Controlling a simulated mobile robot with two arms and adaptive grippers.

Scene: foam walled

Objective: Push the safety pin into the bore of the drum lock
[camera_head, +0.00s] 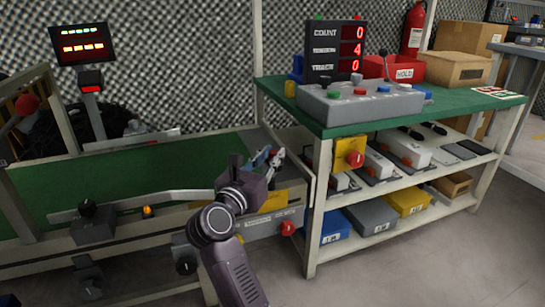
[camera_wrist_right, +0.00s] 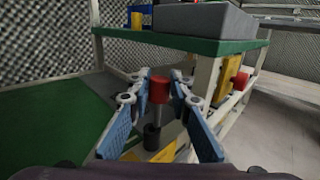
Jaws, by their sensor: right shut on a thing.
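My right gripper (camera_head: 268,157) reaches over the right end of the green conveyor in the head view. In the right wrist view its blue-padded fingers (camera_wrist_right: 160,95) are shut around the safety pin, which has a red head (camera_wrist_right: 159,89) and a grey shaft below it. The pin points downward. A dark cylindrical piece (camera_wrist_right: 152,136) shows at the shaft's lower end; I cannot tell whether it is part of the pin or of the drum lock. A yellow surface (camera_wrist_right: 163,155) lies below. The bore cannot be made out. My left gripper is not in view.
A green-topped bench (camera_head: 450,103) with a grey control box (camera_head: 345,104) stands to the right. A yellow box with a red button (camera_head: 350,153) hangs on its side. The green conveyor belt (camera_head: 110,180) is bare at left. Clear floor lies at front right.

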